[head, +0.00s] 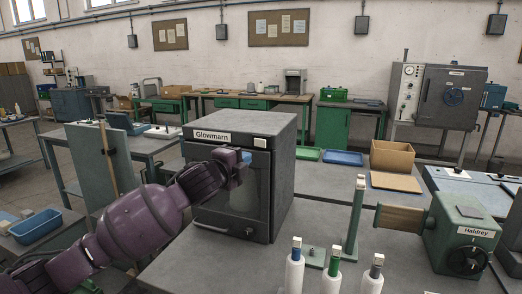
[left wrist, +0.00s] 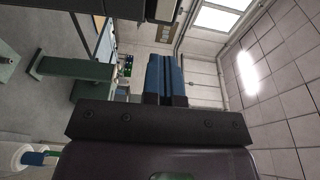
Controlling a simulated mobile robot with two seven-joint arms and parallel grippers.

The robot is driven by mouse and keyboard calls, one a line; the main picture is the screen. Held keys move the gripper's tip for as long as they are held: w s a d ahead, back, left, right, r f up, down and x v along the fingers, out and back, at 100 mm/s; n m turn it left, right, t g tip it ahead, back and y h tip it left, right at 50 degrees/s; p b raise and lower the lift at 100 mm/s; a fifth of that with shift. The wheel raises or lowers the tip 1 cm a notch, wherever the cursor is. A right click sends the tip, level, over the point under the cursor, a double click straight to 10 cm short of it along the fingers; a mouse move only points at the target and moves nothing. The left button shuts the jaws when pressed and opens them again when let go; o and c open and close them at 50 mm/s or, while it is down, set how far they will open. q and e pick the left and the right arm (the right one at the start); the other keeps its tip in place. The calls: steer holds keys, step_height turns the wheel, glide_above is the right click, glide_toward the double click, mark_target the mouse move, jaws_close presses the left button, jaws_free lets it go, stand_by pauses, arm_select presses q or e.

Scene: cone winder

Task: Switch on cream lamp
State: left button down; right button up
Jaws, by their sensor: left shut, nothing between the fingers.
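A dark grey cabinet labelled Glowmarn (head: 274,185) stands on the grey bench, with a dark window in its front. A small cream square (head: 260,142) sits at the upper right of that front; I cannot tell whether it is the cream lamp or its switch, or whether it is lit. My left gripper (head: 243,158) is in front of the cabinet, just left of and below the cream square; contact cannot be told. Its blue fingers (left wrist: 165,78) are together and empty in the left wrist view. My right gripper is not in view.
White thread cones (head: 331,272) with coloured tops stand at the front of the bench. A green post (head: 356,215) rises behind them. A green machine labelled Haldrey (head: 462,240) is at the right. A cardboard box (head: 391,157) and blue tray (head: 342,158) lie behind.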

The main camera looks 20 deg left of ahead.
mark_target(265, 146)
arm_select(q)
steer(key=b+x, duration=0.1)
steer(key=x, duration=0.7)
steer(key=shift+f, duration=0.1)
steer(key=shift+w+d, duration=0.15)
steer(key=shift+w, duration=0.4)
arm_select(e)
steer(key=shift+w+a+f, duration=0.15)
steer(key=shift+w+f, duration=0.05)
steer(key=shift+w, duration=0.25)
